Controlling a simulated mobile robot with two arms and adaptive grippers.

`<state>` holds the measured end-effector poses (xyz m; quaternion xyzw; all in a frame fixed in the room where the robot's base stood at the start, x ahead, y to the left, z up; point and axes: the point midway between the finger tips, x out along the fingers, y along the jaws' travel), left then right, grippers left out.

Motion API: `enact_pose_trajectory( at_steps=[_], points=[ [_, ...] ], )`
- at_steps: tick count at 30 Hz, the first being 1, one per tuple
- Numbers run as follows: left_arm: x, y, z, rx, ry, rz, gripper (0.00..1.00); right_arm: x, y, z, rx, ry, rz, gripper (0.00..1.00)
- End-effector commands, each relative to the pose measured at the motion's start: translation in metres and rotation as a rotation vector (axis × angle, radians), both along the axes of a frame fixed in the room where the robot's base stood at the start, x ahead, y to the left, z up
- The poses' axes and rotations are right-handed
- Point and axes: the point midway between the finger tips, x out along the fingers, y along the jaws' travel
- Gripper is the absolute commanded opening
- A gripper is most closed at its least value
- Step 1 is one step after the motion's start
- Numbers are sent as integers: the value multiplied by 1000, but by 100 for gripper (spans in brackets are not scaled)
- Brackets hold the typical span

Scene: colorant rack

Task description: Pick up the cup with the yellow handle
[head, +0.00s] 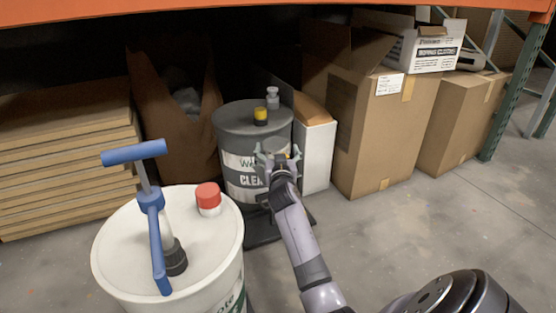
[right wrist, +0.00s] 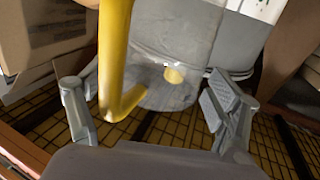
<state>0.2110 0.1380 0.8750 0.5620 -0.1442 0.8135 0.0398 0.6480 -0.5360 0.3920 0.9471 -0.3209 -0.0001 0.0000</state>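The cup's yellow handle (right wrist: 113,55) fills the upper left middle of the right wrist view, very close to the camera. A grey, see-through-looking body (right wrist: 175,28) is behind it and seems to be the cup. My right gripper (head: 279,157) is in front of the grey drum in the head view. In the right wrist view its two fingers (right wrist: 150,112) are wide apart, with the handle between them, nearer the left finger. I see no finger closed on it. In the head view the cup is hard to make out at the fingertips. My left gripper is not in view.
A grey drum (head: 238,124) with a yellow cap (head: 261,115) stands behind the gripper. A white drum (head: 120,240) with a blue pump (head: 150,198) and red cap (head: 208,196) is front left. Cardboard boxes (head: 375,135) stand right. Floor (head: 440,215) is clear at right.

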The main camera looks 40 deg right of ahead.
Motion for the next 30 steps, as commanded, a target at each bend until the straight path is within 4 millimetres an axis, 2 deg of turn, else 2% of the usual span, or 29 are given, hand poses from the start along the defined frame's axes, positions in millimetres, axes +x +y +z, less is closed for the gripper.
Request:
enact_pose_trajectory(
  at_steps=[12, 19, 23, 30],
  points=[
    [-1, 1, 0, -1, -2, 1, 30, 0, 0, 0, 0, 0, 0, 54],
    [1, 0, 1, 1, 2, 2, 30, 0, 0, 1, 0, 0, 0, 54],
    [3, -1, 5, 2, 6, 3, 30, 0, 0, 8, -1, -1, 0, 54],
    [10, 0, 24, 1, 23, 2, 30, 0, 0, 41, -1, -1, 0, 54]
  ],
)
